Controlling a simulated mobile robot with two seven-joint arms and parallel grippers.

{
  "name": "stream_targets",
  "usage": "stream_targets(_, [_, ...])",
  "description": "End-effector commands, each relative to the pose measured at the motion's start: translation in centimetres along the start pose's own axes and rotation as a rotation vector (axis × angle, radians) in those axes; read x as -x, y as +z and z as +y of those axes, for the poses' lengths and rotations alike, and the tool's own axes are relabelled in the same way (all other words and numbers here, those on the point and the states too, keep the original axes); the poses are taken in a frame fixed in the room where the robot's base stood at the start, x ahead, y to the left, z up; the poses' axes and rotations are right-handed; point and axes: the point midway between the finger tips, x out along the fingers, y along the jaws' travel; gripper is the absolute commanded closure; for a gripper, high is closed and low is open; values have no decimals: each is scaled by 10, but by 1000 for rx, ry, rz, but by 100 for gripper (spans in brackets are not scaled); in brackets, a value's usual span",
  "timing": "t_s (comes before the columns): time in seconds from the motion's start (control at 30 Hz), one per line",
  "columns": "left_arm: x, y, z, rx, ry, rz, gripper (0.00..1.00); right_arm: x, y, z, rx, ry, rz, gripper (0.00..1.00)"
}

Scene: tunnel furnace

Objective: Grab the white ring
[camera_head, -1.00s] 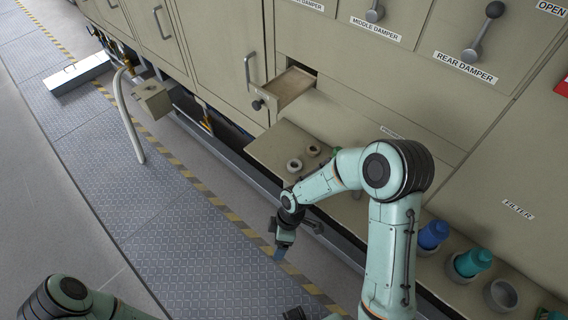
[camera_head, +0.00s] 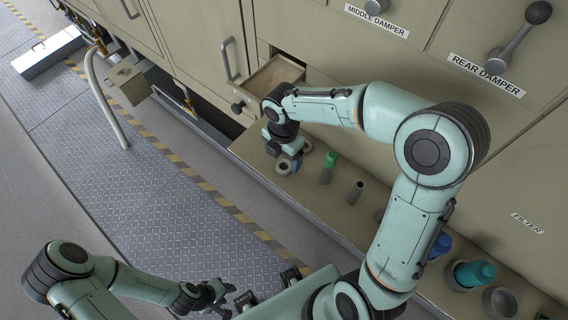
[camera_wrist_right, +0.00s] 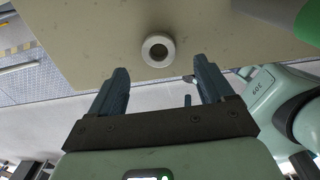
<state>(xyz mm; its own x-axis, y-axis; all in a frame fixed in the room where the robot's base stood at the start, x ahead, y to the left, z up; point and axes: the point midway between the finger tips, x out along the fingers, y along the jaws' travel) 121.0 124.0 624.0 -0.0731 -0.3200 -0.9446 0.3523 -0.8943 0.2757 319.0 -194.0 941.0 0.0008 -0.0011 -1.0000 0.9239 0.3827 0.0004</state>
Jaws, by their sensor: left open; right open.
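A pale ring (camera_wrist_right: 168,41) lies flat on the beige shelf in the right wrist view, just beyond and between the fingertips of my right gripper (camera_wrist_right: 160,72), with a gap to both fingers. My right gripper (camera_head: 290,155) is open and empty, low over the shelf in the head view. There, one pale ring (camera_head: 282,171) shows beside the fingers, and a second small ring (camera_head: 308,146) is partly hidden behind them. I cannot tell which of these the wrist view shows. My left gripper (camera_head: 216,294) is open and empty over the floor.
The beige shelf (camera_head: 325,205) carries a green-topped item (camera_head: 330,160), a small grey tube (camera_head: 355,190), a teal bottle (camera_head: 474,273) and a grey cup (camera_head: 500,302). An open drawer (camera_head: 275,75) juts out behind my right gripper. The shelf front is free.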

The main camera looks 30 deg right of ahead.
Motion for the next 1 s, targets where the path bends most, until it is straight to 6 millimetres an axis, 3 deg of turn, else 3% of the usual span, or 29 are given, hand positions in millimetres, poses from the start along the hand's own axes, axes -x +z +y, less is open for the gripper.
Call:
stream_targets(0.3, [-4,2,-2,0,-1,-3,57,-44,2,-1,-2,-3,0,19])
stream_targets(0.57, [-4,2,-2,0,-1,-3,57,-48,2,0,-4,1,0,19])
stream_targets(0.6, [-4,2,-2,0,-1,-3,57,-48,2,0,-3,1,0,22])
stream_targets(0.77, [-4,2,-2,0,-1,-2,57,-48,2,0,-3,1,0,74])
stream_targets(0.8, [-4,2,-2,0,-1,-2,57,-48,2,0,-3,1,0,79])
stream_targets(1.0, [-4,2,-2,0,-1,-2,57,-48,2,0,-3,1,0,80])
